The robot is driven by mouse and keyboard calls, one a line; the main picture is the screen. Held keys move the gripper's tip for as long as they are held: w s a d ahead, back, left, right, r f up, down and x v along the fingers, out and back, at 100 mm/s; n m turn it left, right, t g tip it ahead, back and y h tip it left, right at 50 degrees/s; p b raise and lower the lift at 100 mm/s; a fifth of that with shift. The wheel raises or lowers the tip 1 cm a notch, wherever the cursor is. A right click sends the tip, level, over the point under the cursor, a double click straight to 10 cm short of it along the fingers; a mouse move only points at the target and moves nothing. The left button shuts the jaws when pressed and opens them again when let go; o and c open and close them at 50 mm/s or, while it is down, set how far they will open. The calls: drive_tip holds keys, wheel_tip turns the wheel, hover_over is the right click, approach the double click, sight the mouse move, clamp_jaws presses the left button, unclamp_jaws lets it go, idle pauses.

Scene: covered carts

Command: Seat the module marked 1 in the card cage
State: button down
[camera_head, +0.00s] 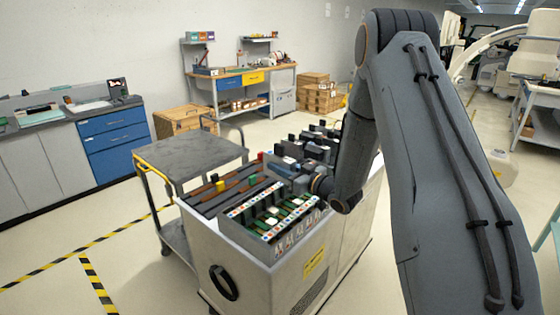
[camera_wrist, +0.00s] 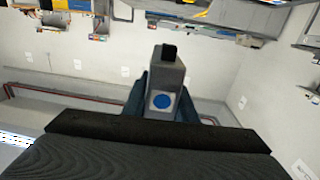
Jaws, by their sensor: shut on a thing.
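A card cage (camera_head: 268,240) sits on the near end of a pale covered cart, with green cards and white parts in its slots. My gripper (camera_wrist: 161,108) is shut on a grey module (camera_wrist: 168,75) with a black end and a round blue mark, gripped between two dark fingers in the wrist view. No number can be read on the held module, so I cannot tell if it is the one marked 1. In the head view my wrist (camera_head: 322,185) is just above the back right of the cage; the fingers and held module are hard to make out there.
Several dark modules (camera_head: 318,143) stand in a row behind the cage. Brown rails (camera_head: 222,190) with red, yellow and green pieces lie left of it. A grey trolley (camera_head: 190,155) stands close at the left. A workbench and wooden crates (camera_head: 318,95) are farther back.

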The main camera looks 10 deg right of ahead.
drive_tip(key=shift+s+d+r+n+g+y, duration=0.2)
drive_tip(key=shift+d+n+g+y, duration=0.1)
drive_tip(key=shift+n+y, duration=0.15)
drive_tip(key=shift+f, duration=0.1)
